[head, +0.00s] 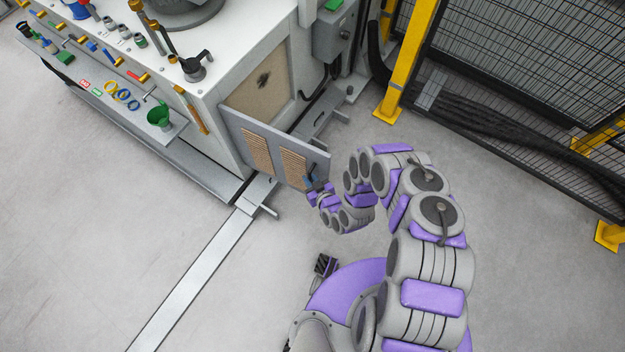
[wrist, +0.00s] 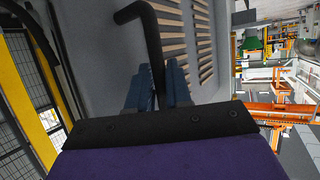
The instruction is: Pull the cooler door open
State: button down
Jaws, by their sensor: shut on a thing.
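The cooler door (head: 238,129) is a grey panel with two louvred vents, standing swung out from the side of the white machine cabinet. Behind it shows an opening with a tan, dark-stained filter panel (head: 262,84). My gripper (head: 315,183) is at the door's outer right end, shut on the black door handle. In the wrist view the door (wrist: 95,45) fills the upper middle with its louvres. The black bent handle (wrist: 152,40) runs down between the blue fingers of my gripper (wrist: 157,85). The fingertips' contact with the handle is partly hidden.
The white cabinet (head: 222,75) carries tools and a shelf with a green funnel (head: 160,115). A yellow-post mesh fence (head: 405,60) with black cables stands right. A metal floor strip (head: 205,262) runs below the door. Floor left and below is clear.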

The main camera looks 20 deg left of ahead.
jog(key=shift+a+r, duration=0.2)
jog(key=shift+a, duration=0.1)
jog(key=c, duration=1.5)
grip_release()
jog(key=o, duration=0.4)
jog(key=shift+a+f, duration=0.2)
jog(key=shift+f, duration=0.05)
jog(key=shift+d, duration=0.15)
